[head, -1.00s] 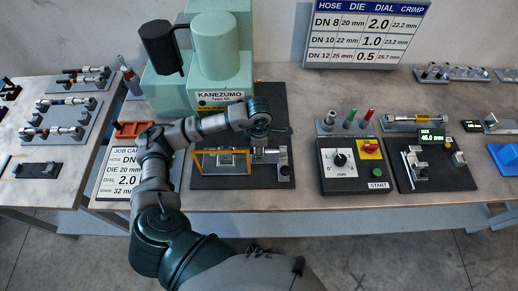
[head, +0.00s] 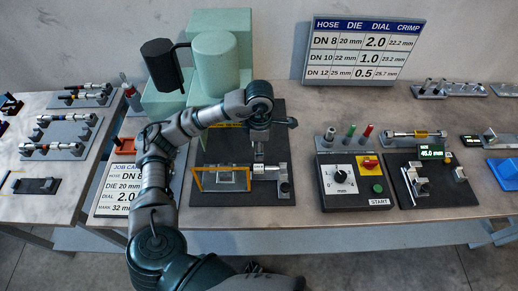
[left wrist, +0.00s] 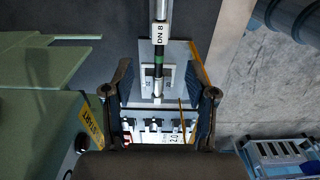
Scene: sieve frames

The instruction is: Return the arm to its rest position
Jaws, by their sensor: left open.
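My left arm rises from the bottom of the head view and bends over the green press (head: 217,62). My left gripper (left wrist: 162,85) is open in the left wrist view, its two dark fingers apart. A hose labelled DN 8 (left wrist: 160,35), with a green band and dark end, shows between and beyond the fingers; I cannot tell how far off it is. In the head view the gripper is mostly hidden under my wrist, above the yellow-framed guard (head: 221,179). My right gripper is in neither view.
The job card (head: 120,190) stands left of my forearm. The control box (head: 345,183) with dial and green button is right of the press base. A gauge fixture (head: 430,180) and a blue block (head: 505,172) lie further right. Hose racks (head: 55,138) fill the left table.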

